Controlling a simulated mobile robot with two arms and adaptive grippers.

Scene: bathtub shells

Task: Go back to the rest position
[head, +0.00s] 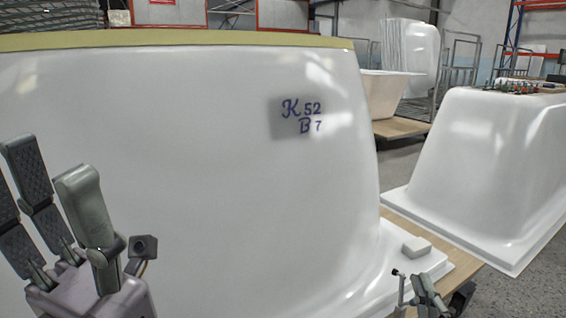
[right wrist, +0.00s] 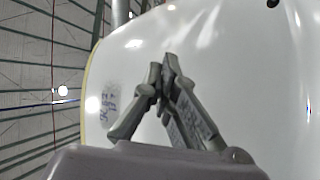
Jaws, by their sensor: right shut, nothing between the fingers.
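My right gripper (head: 425,290) shows small and partly cut off at the bottom right of the head view, near the corner of the big white tub shell's rim. In the right wrist view its fingers (right wrist: 166,72) come together at the tips with nothing between them, in front of a white shell surface. My left gripper (head: 55,185) stands at the lower left of the head view with its fingers spread apart and nothing seen between them. It is in front of the big shell (head: 200,160).
The big shell carries a blue handwritten mark (head: 302,116). A small pale block (head: 416,247) lies on its rim. A second white shell (head: 490,150) stands at the right with several small items (head: 510,86) on top. Further shells (head: 408,55) and racks stand behind.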

